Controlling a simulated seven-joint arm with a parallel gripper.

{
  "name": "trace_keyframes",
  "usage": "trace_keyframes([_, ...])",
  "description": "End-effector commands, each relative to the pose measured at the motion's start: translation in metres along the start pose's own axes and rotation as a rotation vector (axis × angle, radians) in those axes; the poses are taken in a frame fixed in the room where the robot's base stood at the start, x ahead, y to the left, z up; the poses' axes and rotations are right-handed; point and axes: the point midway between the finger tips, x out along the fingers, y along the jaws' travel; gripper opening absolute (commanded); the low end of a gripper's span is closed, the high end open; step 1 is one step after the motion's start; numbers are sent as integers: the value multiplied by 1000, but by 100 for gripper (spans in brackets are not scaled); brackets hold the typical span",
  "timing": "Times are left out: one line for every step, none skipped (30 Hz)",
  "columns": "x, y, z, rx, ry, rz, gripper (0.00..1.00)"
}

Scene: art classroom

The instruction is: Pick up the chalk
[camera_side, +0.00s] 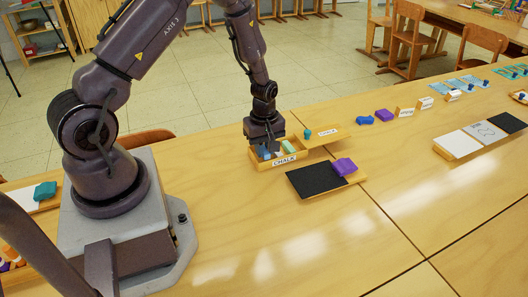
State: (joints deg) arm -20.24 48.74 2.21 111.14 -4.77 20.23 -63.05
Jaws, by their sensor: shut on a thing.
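A wooden box labelled "CHALK" (285,161) stands on the table in the middle of the view. Small pale green and white pieces of chalk (288,146) show inside it. My gripper (267,150) points down into the left part of this box. It is shut on a piece of chalk, which is mostly hidden by the fingers and the box wall; a bluish bit shows at the fingertips. I cannot tell whether the held piece touches the box floor.
Blue and purple items (384,115) sit farther right. The front table is clear.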

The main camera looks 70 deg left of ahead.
Motion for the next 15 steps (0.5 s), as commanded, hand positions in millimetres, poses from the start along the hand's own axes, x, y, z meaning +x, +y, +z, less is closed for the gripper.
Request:
trace_keyframes([-9, 1, 0, 1, 2, 4, 0])
trace_keyframes([-15, 1, 0, 1, 2, 6, 0])
trace_keyframes([-21, -3, 2, 0, 1, 3, 0])
trace_keyframes([-26, -8, 4, 0, 1, 2, 0])
trace_keyframes([-31, -12, 5, 0, 1, 2, 0])
trace_keyframes([-39, -18, 8, 0, 1, 3, 0])
trace_keyframes([-46, -23, 10, 0, 2, 4, 0])
trace_keyframes([-52, -28, 12, 0, 2, 4, 0])
trace_keyframes([-61, -35, 16, 1, 1, 5, 0])
trace_keyframes([-68, -40, 17, 1, 2, 6, 0])
trace_keyframes([-74, -45, 20, 1, 2, 6, 0])
trace_keyframes([-80, -55, 24, 0, 0, 3, 0])
trace_keyframes([-83, -63, 27, 0, 0, 2, 0])
trace_keyframes([-86, -71, 30, 0, 0, 2, 0])
trace_keyframes([-91, -80, 34, 0, 0, 2, 0])
